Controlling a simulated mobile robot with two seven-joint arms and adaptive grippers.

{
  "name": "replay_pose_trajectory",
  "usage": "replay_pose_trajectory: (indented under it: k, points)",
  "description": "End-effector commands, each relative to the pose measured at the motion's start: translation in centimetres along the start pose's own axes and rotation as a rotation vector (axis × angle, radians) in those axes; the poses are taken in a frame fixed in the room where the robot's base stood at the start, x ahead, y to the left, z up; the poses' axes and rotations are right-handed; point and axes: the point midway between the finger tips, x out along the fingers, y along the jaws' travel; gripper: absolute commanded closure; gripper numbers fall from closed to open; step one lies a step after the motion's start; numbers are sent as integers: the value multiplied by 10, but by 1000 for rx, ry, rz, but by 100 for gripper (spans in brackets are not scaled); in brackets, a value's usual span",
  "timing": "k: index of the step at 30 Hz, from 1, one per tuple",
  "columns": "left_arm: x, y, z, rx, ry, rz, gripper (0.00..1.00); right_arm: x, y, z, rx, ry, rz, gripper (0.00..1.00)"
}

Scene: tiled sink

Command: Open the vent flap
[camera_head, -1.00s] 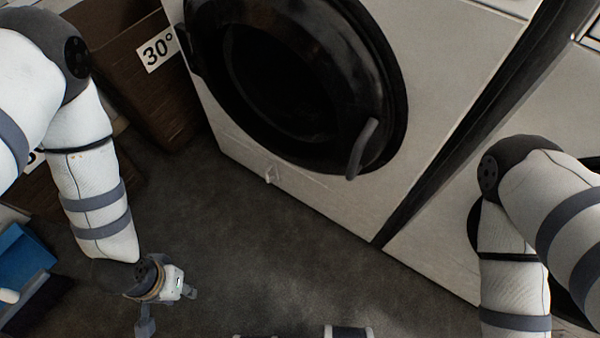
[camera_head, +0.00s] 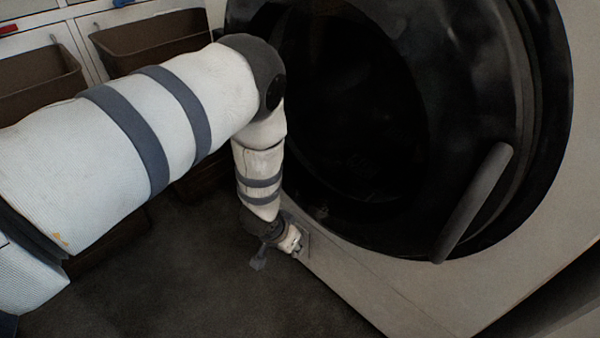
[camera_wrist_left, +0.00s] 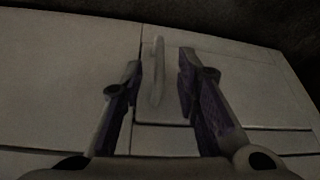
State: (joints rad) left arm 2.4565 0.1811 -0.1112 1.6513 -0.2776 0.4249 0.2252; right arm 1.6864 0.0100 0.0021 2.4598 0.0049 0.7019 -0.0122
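The vent flap (camera_wrist_left: 173,108) is a pale panel outlined by thin seams low on the front of the machine. A slim raised handle (camera_wrist_left: 156,82) stands on it in the left wrist view. My left gripper (camera_wrist_left: 161,65) is open, with one finger on each side of the handle. I cannot tell whether either finger touches it. In the head view my left gripper (camera_head: 296,246) is at the machine's lower left front, and it and the wrist hide most of the flap. The flap looks closed. My right gripper is out of view.
The white machine (camera_head: 400,292) has a large round dark door (camera_head: 360,110) with a bar handle (camera_head: 474,203) above and right of the flap. Brown bins (camera_head: 152,42) stand at the back left. Dark floor (camera_head: 200,275) lies clear in front.

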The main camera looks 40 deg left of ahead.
Motion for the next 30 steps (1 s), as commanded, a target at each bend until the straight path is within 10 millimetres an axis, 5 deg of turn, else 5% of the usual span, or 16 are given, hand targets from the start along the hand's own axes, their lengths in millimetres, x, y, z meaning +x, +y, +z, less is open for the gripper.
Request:
replay_pose_trajectory:
  k: [6,16,20,30]
  points:
    - [38,0,2,-1,-1,0,71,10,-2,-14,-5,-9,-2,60]
    - [42,0,0,-1,-1,0,71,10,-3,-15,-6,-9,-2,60]
    - [42,0,0,-1,-1,0,100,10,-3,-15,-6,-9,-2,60]
    - [40,0,3,4,-1,2,100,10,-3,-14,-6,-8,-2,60]
